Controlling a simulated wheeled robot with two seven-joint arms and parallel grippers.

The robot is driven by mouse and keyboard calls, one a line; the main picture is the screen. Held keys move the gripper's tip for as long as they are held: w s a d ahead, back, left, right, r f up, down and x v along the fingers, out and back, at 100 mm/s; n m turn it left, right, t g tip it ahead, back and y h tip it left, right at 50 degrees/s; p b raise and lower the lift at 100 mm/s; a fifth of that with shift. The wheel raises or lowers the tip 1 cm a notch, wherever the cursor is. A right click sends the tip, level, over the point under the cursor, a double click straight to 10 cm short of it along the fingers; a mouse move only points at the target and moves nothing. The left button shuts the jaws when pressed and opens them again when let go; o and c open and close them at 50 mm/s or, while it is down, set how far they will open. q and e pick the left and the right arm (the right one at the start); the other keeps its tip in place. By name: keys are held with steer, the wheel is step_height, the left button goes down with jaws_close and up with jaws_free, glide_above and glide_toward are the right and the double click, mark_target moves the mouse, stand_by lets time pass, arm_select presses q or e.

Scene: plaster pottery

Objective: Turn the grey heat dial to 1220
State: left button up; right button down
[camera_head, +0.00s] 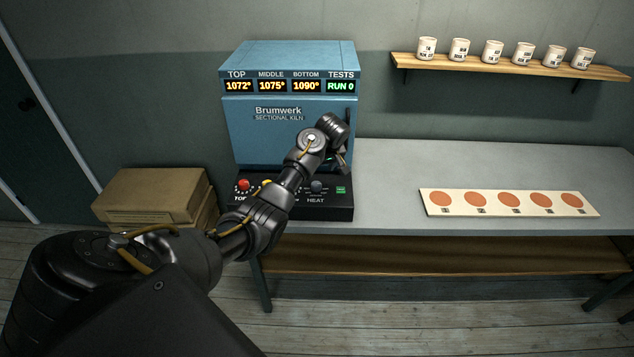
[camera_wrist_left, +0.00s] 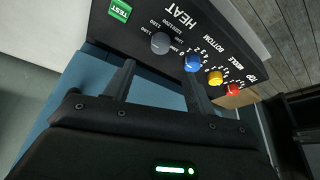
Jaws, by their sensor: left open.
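The grey heat dial (camera_head: 317,187) sits on the black front panel of the blue kiln (camera_head: 290,135), above the word HEAT. In the left wrist view the dial (camera_wrist_left: 161,43) is a round grey knob with several small numbers beside it. I cannot tell which number it points to. My left gripper (camera_head: 340,163) is above and slightly right of the dial in the head view. In the left wrist view its two fingers (camera_wrist_left: 160,88) are apart and empty, with the dial beyond their tips, seemingly not touched. My right gripper is not in view.
Red (camera_wrist_left: 233,89), yellow (camera_wrist_left: 215,77) and blue (camera_wrist_left: 193,63) knobs and a green TEST button (camera_wrist_left: 120,10) flank the dial. The kiln shows 1072, 1075, 1090 and RUN 0. A board of orange discs (camera_head: 428,207) lies on the table. Cups (camera_head: 460,50) stand on a shelf.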

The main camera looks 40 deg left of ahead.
mark_target(316, 184)
arm_select(q)
steer(key=shift+x, duration=5.3)
steer(key=shift+a, duration=0.1)
steer(key=c, duration=1)
